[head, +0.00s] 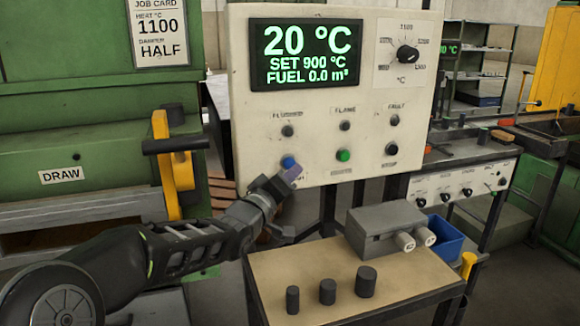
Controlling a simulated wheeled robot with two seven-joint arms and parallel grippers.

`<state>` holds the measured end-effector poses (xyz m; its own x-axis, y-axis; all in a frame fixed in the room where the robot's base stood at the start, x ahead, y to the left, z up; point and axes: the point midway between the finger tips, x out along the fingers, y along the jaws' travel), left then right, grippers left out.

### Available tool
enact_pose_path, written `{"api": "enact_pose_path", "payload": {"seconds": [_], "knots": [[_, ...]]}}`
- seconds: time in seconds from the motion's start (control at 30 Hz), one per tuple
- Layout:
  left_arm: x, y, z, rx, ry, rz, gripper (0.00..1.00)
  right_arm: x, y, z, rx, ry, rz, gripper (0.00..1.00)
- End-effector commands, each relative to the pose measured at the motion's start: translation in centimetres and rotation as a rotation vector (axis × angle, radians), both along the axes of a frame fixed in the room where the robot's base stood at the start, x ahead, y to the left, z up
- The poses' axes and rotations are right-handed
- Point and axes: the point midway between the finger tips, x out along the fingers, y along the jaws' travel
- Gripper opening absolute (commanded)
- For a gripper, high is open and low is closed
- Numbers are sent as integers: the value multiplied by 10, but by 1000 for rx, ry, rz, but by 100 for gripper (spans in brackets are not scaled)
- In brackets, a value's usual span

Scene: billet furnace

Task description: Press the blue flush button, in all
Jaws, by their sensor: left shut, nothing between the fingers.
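The blue flush button (287,161) sits at the lower left of the cream control panel (255,130), under the dark lamp (287,131) labelled FLUSHED. My left gripper (291,174) is shut and empty, its tip just below and right of the button. It overlaps the button's lower edge in this view; I cannot tell whether it touches. The gripper hides most of the label under the button. My right gripper is not in view.
A green button (343,155), a dark button (391,149) and a rotary dial (407,54) share the panel. Below stands a table (283,270) with three dark cylinders and a grey box (385,231). The green furnace (60,140) with its yellow lever (165,165) is at the left.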

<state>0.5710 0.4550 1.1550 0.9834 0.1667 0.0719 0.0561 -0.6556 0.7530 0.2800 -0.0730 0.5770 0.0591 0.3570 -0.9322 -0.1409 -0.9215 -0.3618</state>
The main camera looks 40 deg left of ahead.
Motion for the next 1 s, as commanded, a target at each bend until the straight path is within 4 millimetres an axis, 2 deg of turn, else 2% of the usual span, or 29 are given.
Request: {"api": "enact_pose_path", "payload": {"seconds": [0.43, 1.0], "knots": [[-23, -33, -1, 0, -1, -1, 0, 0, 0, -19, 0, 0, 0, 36], [-24, -35, -1, 1, 1, -1, 0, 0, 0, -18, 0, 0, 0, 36]]}}
